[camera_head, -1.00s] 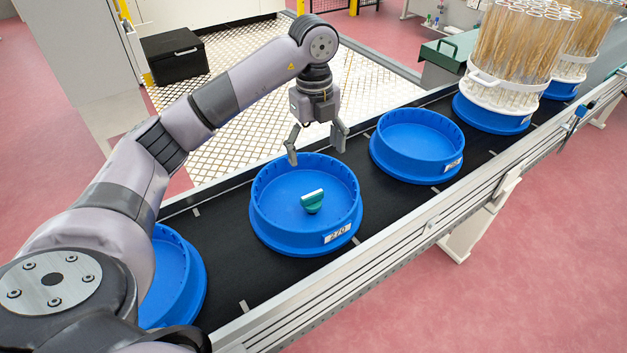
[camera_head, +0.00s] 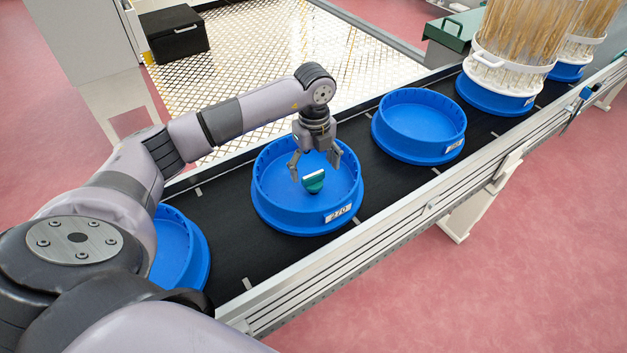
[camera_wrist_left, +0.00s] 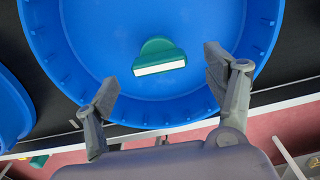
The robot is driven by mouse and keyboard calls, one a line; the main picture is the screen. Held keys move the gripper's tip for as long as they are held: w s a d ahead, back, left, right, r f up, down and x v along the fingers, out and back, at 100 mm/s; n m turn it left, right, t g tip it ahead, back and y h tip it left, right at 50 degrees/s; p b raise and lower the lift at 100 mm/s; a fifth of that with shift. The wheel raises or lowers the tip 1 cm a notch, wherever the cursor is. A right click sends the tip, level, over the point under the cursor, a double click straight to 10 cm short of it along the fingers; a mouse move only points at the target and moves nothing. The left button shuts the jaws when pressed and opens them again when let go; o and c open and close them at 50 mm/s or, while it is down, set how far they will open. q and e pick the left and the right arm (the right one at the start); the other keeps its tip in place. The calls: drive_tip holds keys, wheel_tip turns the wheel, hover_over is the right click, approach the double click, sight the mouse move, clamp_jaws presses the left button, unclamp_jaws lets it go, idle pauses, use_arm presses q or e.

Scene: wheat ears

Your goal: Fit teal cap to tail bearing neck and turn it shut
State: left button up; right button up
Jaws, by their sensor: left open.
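The teal cap (camera_head: 314,184) lies in the round blue tray (camera_head: 268,211) on the conveyor, with a pale bar across its top. It also shows in the left wrist view (camera_wrist_left: 160,49), ahead of and between the fingers. My left gripper (camera_head: 316,178) is open and empty, pointing down over this tray close to the cap. In the left wrist view its fingers (camera_wrist_left: 158,78) are spread wide on either side and do not visibly touch the cap. No tail bearing neck can be made out. My right gripper is not in view.
More blue trays stand on the black conveyor (camera_head: 225,245): an empty one (camera_head: 413,148) to the right and one partly hidden by my arm. Racks of wheat ears (camera_head: 505,70) stand farther along. A metal rail (camera_head: 330,250) borders the near side.

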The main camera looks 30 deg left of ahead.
sight(314, 174)
use_arm(q)
wheel_tip(314, 174, down, 4)
drive_tip(key=shift+a+r, duration=0.15)
drive_tip(key=shift+f, duration=0.2)
drive_tip(key=shift+c, duration=1)
drive_tip(key=c, duration=1.1)
drive_tip(key=shift+o, duration=0.2)
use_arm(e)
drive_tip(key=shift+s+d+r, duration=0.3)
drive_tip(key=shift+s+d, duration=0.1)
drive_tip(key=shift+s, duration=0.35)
use_arm(q)
drive_tip(key=shift+r, duration=0.1)
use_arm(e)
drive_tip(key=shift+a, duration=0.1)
